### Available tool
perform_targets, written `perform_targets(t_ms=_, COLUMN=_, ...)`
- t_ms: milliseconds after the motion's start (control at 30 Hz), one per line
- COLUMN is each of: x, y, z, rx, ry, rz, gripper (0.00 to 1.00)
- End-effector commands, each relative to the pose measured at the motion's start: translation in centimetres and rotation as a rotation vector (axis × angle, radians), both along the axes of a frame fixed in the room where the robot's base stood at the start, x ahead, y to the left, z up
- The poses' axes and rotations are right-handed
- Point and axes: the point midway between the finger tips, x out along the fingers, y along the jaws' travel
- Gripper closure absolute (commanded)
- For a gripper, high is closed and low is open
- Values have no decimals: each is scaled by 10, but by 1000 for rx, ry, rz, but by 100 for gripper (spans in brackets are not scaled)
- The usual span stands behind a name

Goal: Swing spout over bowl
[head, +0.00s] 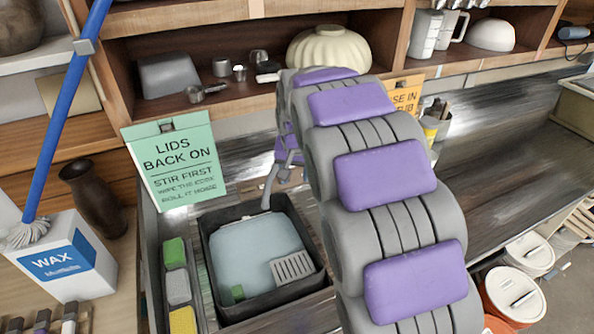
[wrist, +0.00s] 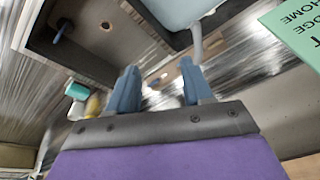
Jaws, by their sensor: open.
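The spout (head: 270,184) is a grey bent tube. In the head view it comes down at the back edge of the basin, left of my arm. It also shows in the wrist view (wrist: 197,42), just beyond my right-hand finger. My gripper (wrist: 160,88) is open and empty, with two blue-grey fingers apart. In the head view my arm mostly hides it; whether it touches the spout is unclear.
A green sign (head: 177,165) stands at the back left. Sponges (head: 178,287) lie in a narrow tray left of the basin. A dark basin with a drain (wrist: 85,40) shows in the wrist view. White-lidded buckets (head: 515,290) stand at the right.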

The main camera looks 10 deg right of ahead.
Motion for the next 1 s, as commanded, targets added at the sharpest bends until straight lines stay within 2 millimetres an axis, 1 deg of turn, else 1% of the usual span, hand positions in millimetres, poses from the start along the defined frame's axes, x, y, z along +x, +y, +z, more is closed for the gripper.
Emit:
perform_targets(t_ms=167, x=-1, y=2, z=0, rx=-1, ry=0, rz=2, gripper=49)
perform_targets(t_ms=333, x=-2, y=-1, z=1, rx=1, ry=1, rz=1, gripper=49)
perform_targets(t_ms=400, x=-8, y=-2, z=1, rx=0, ry=6, rz=5, gripper=49)
perform_targets(t_ms=467, x=-18, y=-3, z=2, rx=-2, ry=15, rz=11, gripper=49)
perform_targets(t_ms=567, x=-50, y=-4, z=1, rx=-5, ry=48, rz=31, gripper=49)
perform_targets(t_ms=600, x=-66, y=-4, z=1, rx=-7, ry=63, rz=42, gripper=49)
perform_targets(t_ms=667, x=-92, y=-3, z=-1, rx=-9, ry=90, rz=61, gripper=49)
perform_targets(t_ms=700, x=-110, y=-2, z=-2, rx=-11, ry=110, rz=74, gripper=49)
perform_targets(t_ms=767, x=-137, y=0, z=-5, rx=-13, ry=139, rz=97, gripper=49)
perform_targets(t_ms=800, x=-155, y=1, z=-7, rx=-13, ry=160, rz=112, gripper=49)
perform_targets(t_ms=867, x=-181, y=2, z=-12, rx=-14, ry=189, rz=135, gripper=49)
perform_targets(t_ms=900, x=-200, y=3, z=-15, rx=-13, ry=208, rz=151, gripper=49)
perform_targets(t_ms=967, x=-226, y=4, z=-20, rx=-12, ry=236, rz=175, gripper=49)
perform_targets(t_ms=1000, x=-244, y=5, z=-23, rx=-12, ry=252, rz=192, gripper=49)
